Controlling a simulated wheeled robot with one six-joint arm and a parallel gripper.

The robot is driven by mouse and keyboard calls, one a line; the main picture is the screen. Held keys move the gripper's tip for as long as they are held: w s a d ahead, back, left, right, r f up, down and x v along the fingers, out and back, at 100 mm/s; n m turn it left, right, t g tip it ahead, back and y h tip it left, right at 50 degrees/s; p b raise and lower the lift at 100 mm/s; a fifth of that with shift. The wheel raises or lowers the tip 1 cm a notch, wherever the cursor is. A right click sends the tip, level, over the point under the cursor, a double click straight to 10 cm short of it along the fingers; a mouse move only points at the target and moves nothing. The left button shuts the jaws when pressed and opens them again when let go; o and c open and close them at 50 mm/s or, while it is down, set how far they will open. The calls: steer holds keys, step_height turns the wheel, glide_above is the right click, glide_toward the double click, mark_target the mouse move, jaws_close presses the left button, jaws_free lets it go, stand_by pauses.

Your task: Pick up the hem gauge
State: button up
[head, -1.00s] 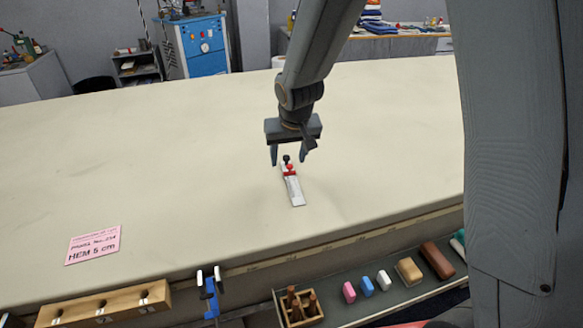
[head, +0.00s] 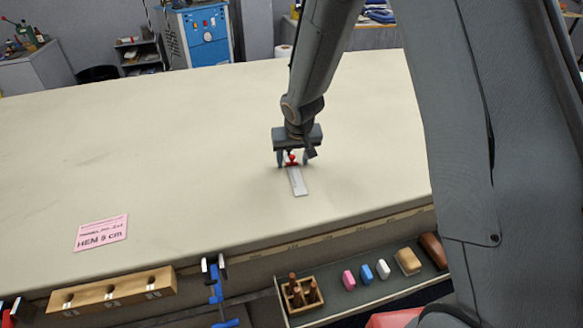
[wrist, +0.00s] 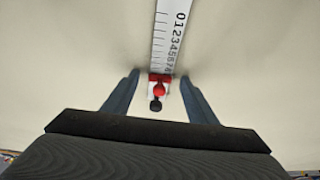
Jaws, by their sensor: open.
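The hem gauge (head: 298,182) lies flat on the cloth table, a pale ruler with a red slider and knob at its far end. In the wrist view its ruler (wrist: 169,35) shows black numbers, and the red slider and a black knob sit between the fingers. My gripper (head: 292,164) is open over the slider end, one finger on each side. In the wrist view the fingers of my gripper (wrist: 160,84) stand apart from the gauge, with a gap on both sides. I cannot tell whether the fingertips touch the cloth.
A pink card (head: 101,233) reading HEM 5 cm lies on the table (head: 170,140) at left. Along the front edge are a wooden block (head: 112,292), a blue clamp (head: 215,285) and a tray (head: 340,305) with chalks and a wooden box. The cloth around the gauge is clear.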

steer(key=c, duration=1.3)
steer(key=shift+o, duration=0.2)
steer(key=shift+r, duration=0.15)
